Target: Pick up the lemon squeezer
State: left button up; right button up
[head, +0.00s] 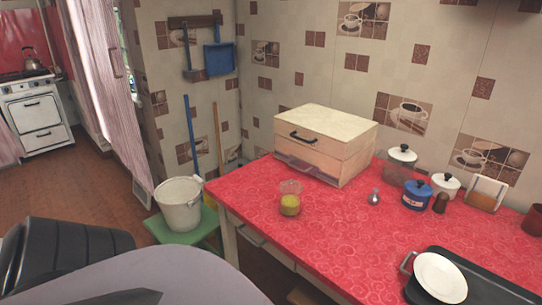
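Neither of my grippers shows in the head view, and nothing touches the cup-like thing.
A wooden bread box (325,140) stands behind it. Several lidded pots, including a blue one (417,196), stand at the back right. A bucket (181,208) stands on a green stool (190,232) left of the counter.

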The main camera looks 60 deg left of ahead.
aim_at(290, 191)
jog(key=u, duration=1.55)
